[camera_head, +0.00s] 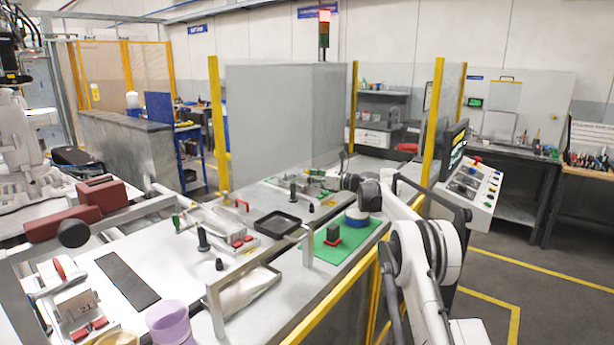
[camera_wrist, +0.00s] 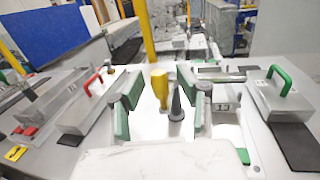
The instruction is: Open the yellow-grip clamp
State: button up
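The yellow grip (camera_wrist: 160,84) of the clamp stands roughly upright in the wrist view, between the fingers of my gripper (camera_wrist: 160,98). The fingers have green pads and are apart, with gaps on both sides of the grip. A dark cone-shaped post (camera_wrist: 176,106) stands just right of the grip. I cannot tell how deep the grip sits between the fingers, and the clamp's lower part is not clear. In the head view my gripper (camera_head: 350,181) is over the far part of the white table; I cannot make out the yellow grip there.
In the wrist view, a metal block with a green handle (camera_wrist: 283,82) stands right and one with a red handle (camera_wrist: 92,84) left. In the head view, a black tray (camera_head: 277,224), a green mat (camera_head: 349,236) and a purple cup (camera_head: 171,323) occupy the table (camera_head: 205,270).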

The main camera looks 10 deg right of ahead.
grip_shut()
